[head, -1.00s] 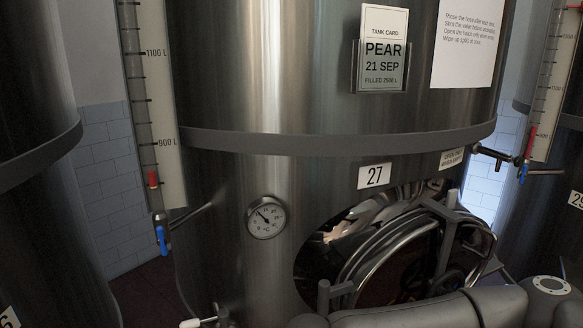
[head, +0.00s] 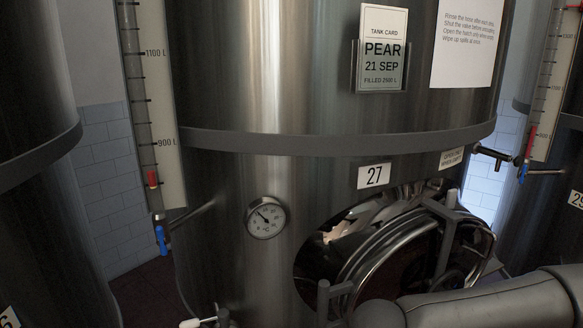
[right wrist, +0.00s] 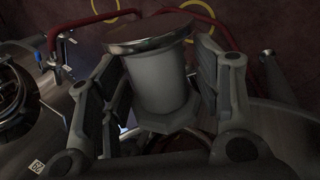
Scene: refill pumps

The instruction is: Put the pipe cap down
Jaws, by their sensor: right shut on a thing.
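The pipe cap (right wrist: 158,82) shows in the right wrist view as a pale grey cylinder with a wide, shiny metal disc at its upper end. My right gripper (right wrist: 160,66) has a finger on each side of the cylinder and is shut on it. In the head view neither gripper nor cap shows; only part of my arm is at the bottom right.
Steel tank 27 (head: 240,90) fills the head view, with a round hatch (head: 385,255), a dial gauge (head: 265,217) and a level tube with a blue-handled valve (head: 161,238).

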